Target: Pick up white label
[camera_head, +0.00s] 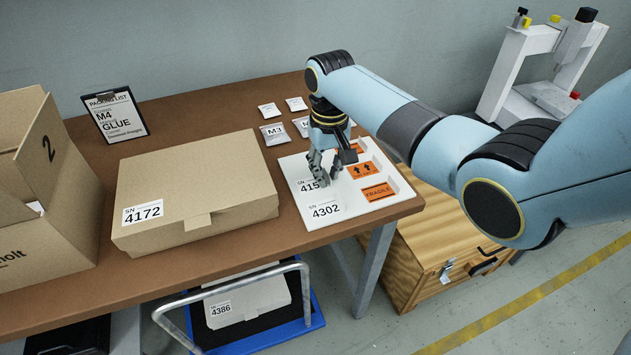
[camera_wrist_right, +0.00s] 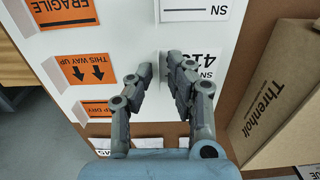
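A white label sheet (camera_head: 343,217) lies at the right end of the brown table. It carries white serial labels on its left side and orange labels on its right. One white label (camera_head: 309,185), starting "415", is partly hidden by my right gripper (camera_head: 326,182); it also shows in the right wrist view (camera_wrist_right: 206,68). Another white label, "4302" (camera_head: 325,210), lies nearer the front edge. My right gripper points down over the sheet, its fingers (camera_wrist_right: 160,68) apart with nothing between them. I cannot tell whether the fingertips touch the sheet. My left gripper is not in view.
A closed cardboard box (camera_head: 215,170) labelled 4172 stands left of the sheet. An open carton (camera_head: 60,200) is farther left, near a clipboard (camera_head: 115,115). Small white packets, including an M3 one (camera_head: 274,134), lie behind the sheet. A wooden crate (camera_head: 420,265) stands below.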

